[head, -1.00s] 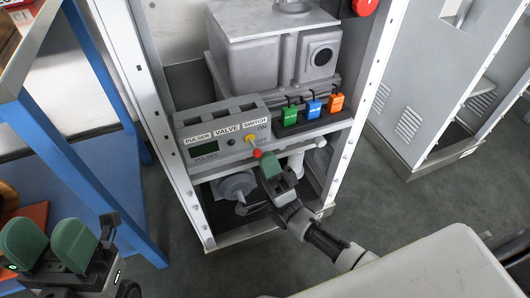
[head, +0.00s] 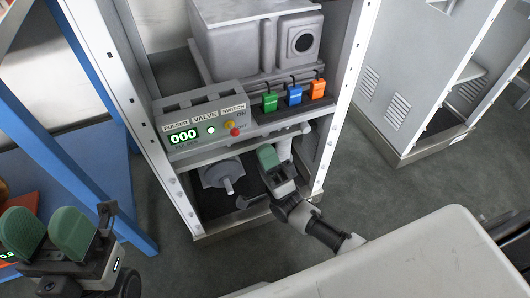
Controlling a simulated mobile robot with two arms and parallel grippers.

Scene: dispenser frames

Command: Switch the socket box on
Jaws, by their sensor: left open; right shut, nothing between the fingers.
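The grey socket box (head: 205,118) sits on a shelf of the white frame, labelled PULSER, VALVE and SWITCH. Its display (head: 183,136) is lit green and reads 000, and a small lamp (head: 211,130) glows beside it. The switch has a yellow base and a red tip (head: 235,132), between the ON and OFF marks; its exact angle is hard to tell. My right gripper (head: 268,157) is shut and empty, below and right of the switch, apart from it in the picture. My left gripper (head: 46,231) is open and empty at lower left, far from the box.
Green (head: 270,103), blue (head: 294,95) and orange (head: 318,89) plugs stand in a row right of the box. A grey machine (head: 255,40) is above. A round grey part (head: 222,174) is below. A blue frame (head: 100,165) stands at left; a white cabinet (head: 420,80) stands at right.

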